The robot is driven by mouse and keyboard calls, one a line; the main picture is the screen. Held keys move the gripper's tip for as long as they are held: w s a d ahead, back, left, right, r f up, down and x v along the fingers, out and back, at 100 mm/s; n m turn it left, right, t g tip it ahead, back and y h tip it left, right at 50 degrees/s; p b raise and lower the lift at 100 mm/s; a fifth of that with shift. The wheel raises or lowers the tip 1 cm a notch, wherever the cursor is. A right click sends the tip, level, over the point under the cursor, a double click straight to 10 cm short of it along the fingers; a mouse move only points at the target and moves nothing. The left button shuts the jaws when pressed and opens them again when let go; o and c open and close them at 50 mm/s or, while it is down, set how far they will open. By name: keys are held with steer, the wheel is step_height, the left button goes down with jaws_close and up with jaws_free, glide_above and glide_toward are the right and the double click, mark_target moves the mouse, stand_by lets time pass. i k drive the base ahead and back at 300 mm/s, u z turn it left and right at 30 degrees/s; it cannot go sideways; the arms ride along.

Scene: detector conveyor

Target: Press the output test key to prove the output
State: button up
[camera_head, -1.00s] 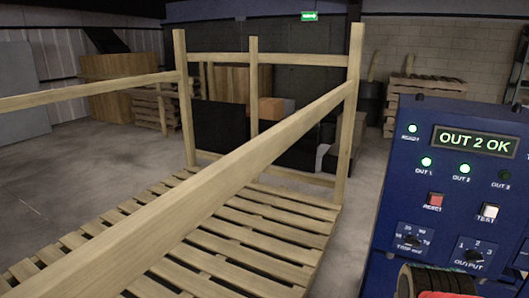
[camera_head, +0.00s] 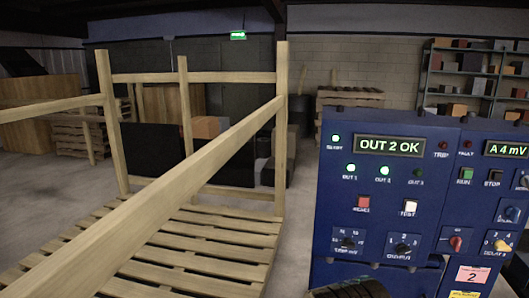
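The blue control panel (camera_head: 335,220) stands at the right. Its white test key (camera_head: 410,207), labelled TEST, sits right of a red reset key (camera_head: 363,203). The display (camera_head: 389,145) reads "OUT 2 OK". The ready lamp (camera_head: 336,138), the OUT 1 lamp (camera_head: 351,168) and the OUT 2 lamp (camera_head: 385,170) are lit green. The OUT 3 lamp (camera_head: 418,173) is dark. Below the keys is the output selector knob (camera_head: 403,247); its exact setting is hard to read. My gripper cannot be made out. A dark ribbed shape (camera_head: 348,288) at the bottom edge may be part of my arm.
A second panel section with an "A 4 mV" display (camera_head: 506,149), a green RUN key (camera_head: 466,175) and a STOP key (camera_head: 494,177) adjoins at right. A slatted wooden pallet frame (camera_head: 200,236) fills the left. Bare floor (camera_head: 298,225) shows between frame and panel.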

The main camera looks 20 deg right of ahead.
mark_target(410, 206)
steer(key=z, duration=1.35)
